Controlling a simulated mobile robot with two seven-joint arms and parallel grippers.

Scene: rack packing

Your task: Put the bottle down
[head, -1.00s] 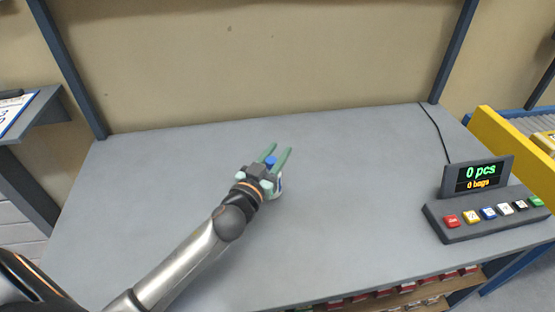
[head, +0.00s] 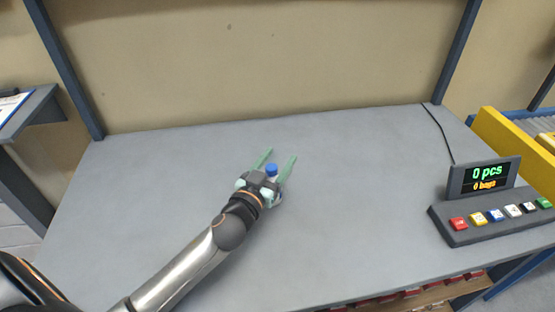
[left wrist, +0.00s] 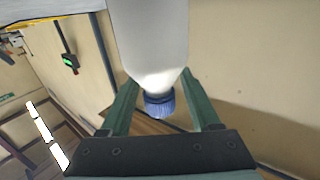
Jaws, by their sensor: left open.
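The bottle is white with a blue cap (head: 271,169). In the head view it is mostly hidden behind my left gripper (head: 280,159), over the middle of the grey table (head: 180,170). The gripper's green fingers are spread apart, with the cap between them. In the left wrist view the white bottle body (left wrist: 150,40) comes in from the top, with the blue cap (left wrist: 160,103) towards the gripper palm. Gaps show between the cap and both fingers. My right gripper is not in view.
A dark console with a display (head: 485,176) and several coloured buttons stands at the table's right. A cable (head: 440,135) runs behind it. Red items sit on a shelf below the front edge. The rest of the tabletop is clear.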

